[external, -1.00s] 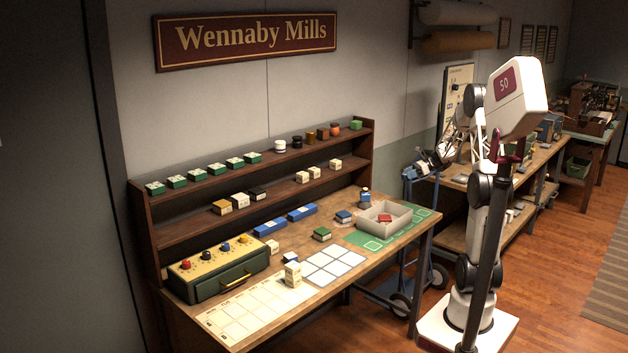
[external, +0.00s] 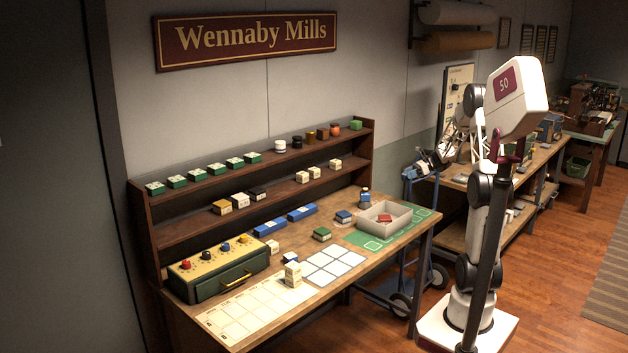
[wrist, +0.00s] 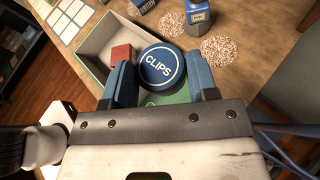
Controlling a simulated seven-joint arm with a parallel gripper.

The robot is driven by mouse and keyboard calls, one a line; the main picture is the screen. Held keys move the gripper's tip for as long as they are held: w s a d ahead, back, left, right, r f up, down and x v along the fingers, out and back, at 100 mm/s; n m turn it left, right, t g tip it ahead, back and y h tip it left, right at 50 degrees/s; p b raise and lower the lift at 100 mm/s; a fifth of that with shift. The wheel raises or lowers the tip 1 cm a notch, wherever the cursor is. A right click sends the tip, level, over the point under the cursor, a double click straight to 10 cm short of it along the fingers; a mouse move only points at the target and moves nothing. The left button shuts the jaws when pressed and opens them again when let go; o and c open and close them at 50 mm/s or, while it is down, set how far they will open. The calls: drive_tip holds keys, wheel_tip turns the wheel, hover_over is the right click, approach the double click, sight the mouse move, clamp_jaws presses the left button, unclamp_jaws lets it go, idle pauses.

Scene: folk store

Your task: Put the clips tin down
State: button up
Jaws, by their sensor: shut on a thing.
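The clips tin (wrist: 162,66) is round and dark blue with a white ring and the word CLIPS on its lid. In the wrist view my gripper (wrist: 160,78) is shut on it, with one blue finger at each side. The tin shows in front of the right part of a grey tray (wrist: 86,45); its height above the surface is hard to tell. In the external view my gripper is a small shape beyond the right end of the bench, and the tin cannot be made out there.
A red box (wrist: 121,54) lies in the tray, which stands on a green mat (external: 372,242). Two blue-and-white containers and two piles of small pieces (wrist: 224,48) lie beyond the tin. A white grid card (external: 334,264) lies left of the tray. Bare wood shows between them.

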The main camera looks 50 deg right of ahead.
drive_tip(key=w+d+f+m+t+h, duration=0.1)
drive_tip(key=w+f, duration=0.3)
drive_tip(key=w, duration=0.5)
drive_tip(key=w+d+f+m+t+h, duration=0.2)
drive_tip(key=w+f+m+h, duration=0.1)
drive_tip(key=w, duration=0.7)
drive_tip(key=shift+w+d+f+m+t+h, duration=0.25)
drive_tip(key=shift+w+f+m+t+h, duration=0.05)
drive_tip(key=shift+f+m, duration=0.1)
hover_over(380, 199)
drive_tip(key=shift+w+d+f, duration=0.1)
drive_tip(key=shift+w+f, duration=0.05)
drive_tip(key=shift+f, duration=1.4)
drive_tip(key=shift+w+d+f, duration=0.1)
drive_tip(key=shift+f, duration=1.45)
drive_tip(key=shift+f, duration=1.85)
drive_tip(key=shift+f, duration=0.1)
drive_tip(key=o, duration=0.9)
drive_tip(key=shift+o, duration=0.2)
